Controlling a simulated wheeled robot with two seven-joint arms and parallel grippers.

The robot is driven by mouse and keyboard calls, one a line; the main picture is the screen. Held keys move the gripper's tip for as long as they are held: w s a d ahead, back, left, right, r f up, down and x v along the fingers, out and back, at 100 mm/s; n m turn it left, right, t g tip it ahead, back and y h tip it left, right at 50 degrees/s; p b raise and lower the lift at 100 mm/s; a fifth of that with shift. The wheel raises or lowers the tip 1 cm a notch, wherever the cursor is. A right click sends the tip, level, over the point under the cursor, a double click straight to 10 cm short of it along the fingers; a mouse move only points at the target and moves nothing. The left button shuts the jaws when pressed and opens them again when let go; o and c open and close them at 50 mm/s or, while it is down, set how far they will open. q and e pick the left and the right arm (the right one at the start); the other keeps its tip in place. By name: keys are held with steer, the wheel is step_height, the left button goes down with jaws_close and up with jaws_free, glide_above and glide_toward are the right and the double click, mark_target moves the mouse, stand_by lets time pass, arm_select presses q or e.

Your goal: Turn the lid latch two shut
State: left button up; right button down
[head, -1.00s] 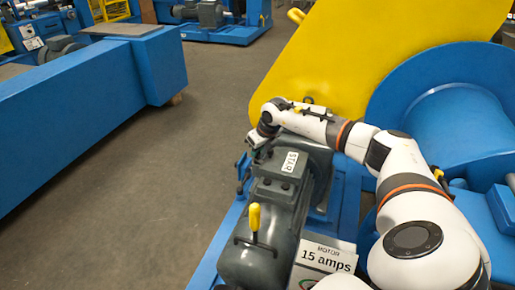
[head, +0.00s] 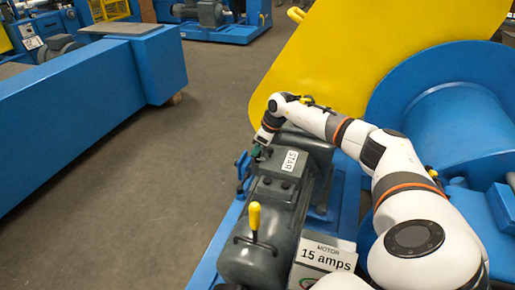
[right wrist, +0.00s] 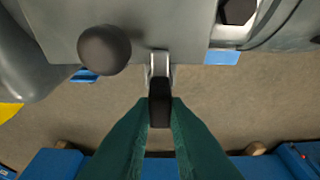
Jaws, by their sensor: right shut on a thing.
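A grey terminal box with a lid (head: 274,166) marked STAR sits on top of the dark grey motor (head: 268,240). In the right wrist view, a lid latch (right wrist: 160,102) with a black grip hangs from a bright metal bracket (right wrist: 160,66) at the lid's edge. My right gripper (head: 257,153) is at the far left corner of the box. In the right wrist view its green fingers (right wrist: 160,122) are shut on the latch's black grip. In the head view the fingers mostly hide this latch. My left gripper is not in view.
A yellow-handled lever (head: 254,218) stands on the motor, nearer me. A round dark knob (right wrist: 104,50) is left of the latch in the wrist view. A blue frame (head: 213,262) lies beneath, a yellow guard (head: 370,50) behind. Floor to the left is open.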

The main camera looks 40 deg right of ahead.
steer(key=c, duration=1.7)
jaws_free()
steer(key=shift+r, duration=0.1)
steer(key=p+v, duration=0.1)
steer(key=v, duration=0.5)
steer(key=shift+d, duration=0.1)
step_height(320, 180, up, 4)
steer(key=p, duration=0.1)
glide_above(264, 158)
steer(key=s, duration=0.2)
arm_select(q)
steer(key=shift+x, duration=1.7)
arm_select(e)
steer(key=shift+s+d+r, duration=0.1)
steer(key=shift+d+r, duration=0.35)
steer(key=shift+r, duration=0.25)
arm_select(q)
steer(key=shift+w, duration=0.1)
